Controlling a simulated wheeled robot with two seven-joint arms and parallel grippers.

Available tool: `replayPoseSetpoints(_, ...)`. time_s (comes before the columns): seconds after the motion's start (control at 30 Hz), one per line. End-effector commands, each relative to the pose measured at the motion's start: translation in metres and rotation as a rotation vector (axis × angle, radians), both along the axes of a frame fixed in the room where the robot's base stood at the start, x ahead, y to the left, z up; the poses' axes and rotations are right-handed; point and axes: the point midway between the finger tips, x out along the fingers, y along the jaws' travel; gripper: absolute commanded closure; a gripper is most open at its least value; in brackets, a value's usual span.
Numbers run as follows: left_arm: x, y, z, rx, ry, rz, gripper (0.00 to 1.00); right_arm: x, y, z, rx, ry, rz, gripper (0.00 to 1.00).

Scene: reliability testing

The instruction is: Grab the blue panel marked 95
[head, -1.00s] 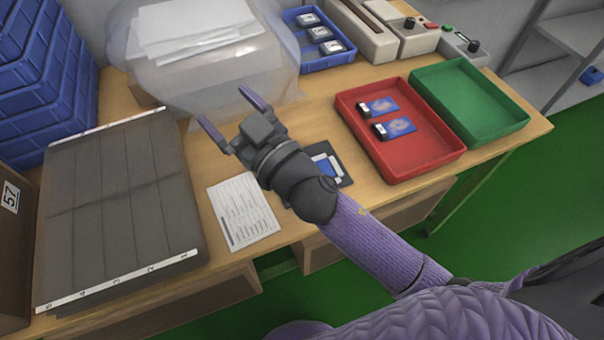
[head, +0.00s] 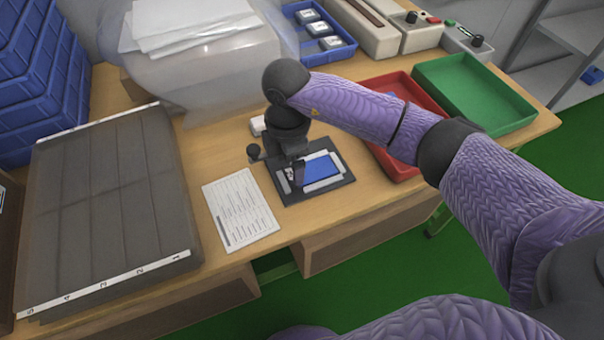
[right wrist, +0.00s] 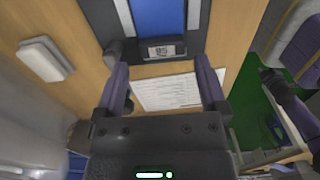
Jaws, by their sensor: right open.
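The blue panel (head: 322,168) lies flat in a dark fixture plate (head: 338,186) on the table, between pale side strips. In the right wrist view the blue panel (right wrist: 160,18) is at the top, with a label reading 95 (right wrist: 161,51) at its near end. My right gripper (head: 294,172) is over the left end of the fixture in the head view and hides part of it. In the right wrist view the right gripper (right wrist: 161,68) is open and empty, its fingers apart on either side of the label end. I do not see my left gripper.
A dark knob (head: 253,152) stands at the fixture's corner. A printed sheet (head: 240,212) lies left of the fixture, a small white box (head: 257,125) behind it. A red tray (head: 432,100) and green tray (head: 474,97) stand right. A grey panel rack (head: 105,200) fills the left.

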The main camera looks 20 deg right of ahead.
Motion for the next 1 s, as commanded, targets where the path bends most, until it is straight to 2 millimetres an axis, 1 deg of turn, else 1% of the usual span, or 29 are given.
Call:
replayPoseSetpoints(0.03,-0.003,0.002,-0.009,0.003,0.009,0.000,0.41,-0.002,-0.001,-0.016,0.000,0.005,0.001,0.09)
replayPoseSetpoints(0.1,-0.005,0.003,-0.016,0.006,0.017,0.001,0.41,-0.002,-0.001,-0.031,0.000,0.005,0.001,0.09)
replayPoseSetpoints(0.13,-0.006,0.004,-0.017,0.008,0.020,0.001,0.41,-0.002,-0.001,-0.035,0.000,0.004,0.001,0.09)
replayPoseSetpoints(0.2,-0.006,0.004,-0.018,0.010,0.022,0.001,0.41,-0.002,-0.001,-0.037,0.001,0.002,0.002,0.09)
replayPoseSetpoints(0.33,-0.003,0.004,-0.016,0.010,0.020,0.002,0.41,-0.002,-0.001,-0.034,0.001,0.000,0.003,0.09)
replayPoseSetpoints(0.37,-0.003,0.004,-0.016,0.010,0.019,0.002,0.41,-0.002,-0.001,-0.034,0.002,0.000,0.003,0.11)
replayPoseSetpoints(0.4,-0.002,0.004,-0.016,0.010,0.018,0.002,0.41,-0.002,-0.001,-0.034,0.002,0.000,0.003,0.19)
replayPoseSetpoints(0.47,-0.001,0.004,-0.016,0.009,0.017,0.002,0.41,-0.002,-0.001,-0.034,0.002,0.000,0.003,0.32)
replayPoseSetpoints(0.5,-0.001,0.004,-0.016,0.009,0.016,0.002,0.41,-0.002,-0.001,-0.034,0.002,0.000,0.003,0.41)
replayPoseSetpoints(0.67,0.002,0.003,-0.016,0.008,0.011,0.001,0.41,-0.002,-0.001,-0.034,0.002,0.000,0.003,0.74)
replayPoseSetpoints(0.7,0.003,0.002,-0.016,0.007,0.010,0.001,0.41,-0.002,-0.001,-0.034,0.002,0.000,0.003,0.83)
replayPoseSetpoints(0.73,0.003,0.002,-0.016,0.006,0.010,0.002,0.41,-0.002,-0.001,-0.034,0.002,0.000,0.003,0.84)
replayPoseSetpoints(0.9,0.004,-0.001,-0.016,0.001,0.008,0.003,0.41,-0.002,-0.001,-0.033,0.002,0.000,0.003,0.85)
replayPoseSetpoints(0.97,0.004,-0.002,-0.013,0.000,0.005,0.003,0.41,-0.001,-0.001,-0.027,0.003,-0.002,0.003,0.85)
replayPoseSetpoints(1.0,0.005,-0.002,-0.009,0.000,0.002,0.002,0.41,-0.001,0.000,-0.018,0.003,-0.003,0.003,0.85)
